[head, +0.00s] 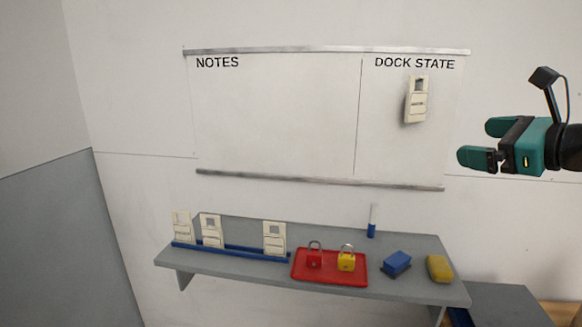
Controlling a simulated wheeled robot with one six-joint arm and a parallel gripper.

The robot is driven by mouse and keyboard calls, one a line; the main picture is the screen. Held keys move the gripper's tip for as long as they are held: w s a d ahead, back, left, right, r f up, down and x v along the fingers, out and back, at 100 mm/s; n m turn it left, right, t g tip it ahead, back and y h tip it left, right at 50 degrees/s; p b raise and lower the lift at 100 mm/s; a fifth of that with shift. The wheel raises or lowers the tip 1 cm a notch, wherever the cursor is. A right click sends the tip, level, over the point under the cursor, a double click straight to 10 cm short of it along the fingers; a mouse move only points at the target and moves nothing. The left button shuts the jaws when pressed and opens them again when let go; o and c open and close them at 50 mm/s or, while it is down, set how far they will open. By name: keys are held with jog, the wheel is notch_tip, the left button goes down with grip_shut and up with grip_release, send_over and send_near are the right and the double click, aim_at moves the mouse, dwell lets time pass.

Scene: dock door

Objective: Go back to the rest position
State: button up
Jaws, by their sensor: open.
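My gripper (481,143) is at the right of the head view, level with the lower part of the whiteboard and to the right of it. Its teal fingers point left and are apart, with nothing between them. It touches nothing that I can see. A cream tag (416,107) hangs on the whiteboard (275,120) under the words DOCK STATE, up and left of my gripper. The print on the tag is too small to read.
A grey shelf (215,263) below the board holds a blue rack (235,252) with three cream tags, a red tray (328,278) with red (314,259) and yellow (346,263) padlocks, a blue block (397,263), a yellow sponge-like block (439,269) and a blue-based marker (371,229).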

jog(key=s+a+f+n+g+b, duration=0.1)
jog(key=s+a+f+n+g, duration=0.3)
jog(key=a+n, duration=0.3)
jog(key=s+a+f+n+g, duration=0.3)
jog(key=s+a+f+n, duration=0.1)
jog(key=a+n, duration=0.35)
jog(key=s+a+f+n+g+h+b, duration=0.1)
jog(key=s+a+f+n+g, duration=0.1)
jog(key=s+n, duration=0.6)
jog(key=s+a+f+n+g+h+b, duration=0.1)
jog(key=s+a+f+n+g+h, duration=0.1)
jog(key=s+f+n+g, duration=0.3)
jog(key=s+f+n, duration=0.1)
jog(key=s+n, duration=0.3)
jog(key=n, duration=0.1)
jog(key=shift+s+f+n+h, duration=0.25)
jog(key=shift+f+n+h, duration=0.05)
jog(key=shift+n, duration=0.05)
jog(key=shift+a, duration=0.1)
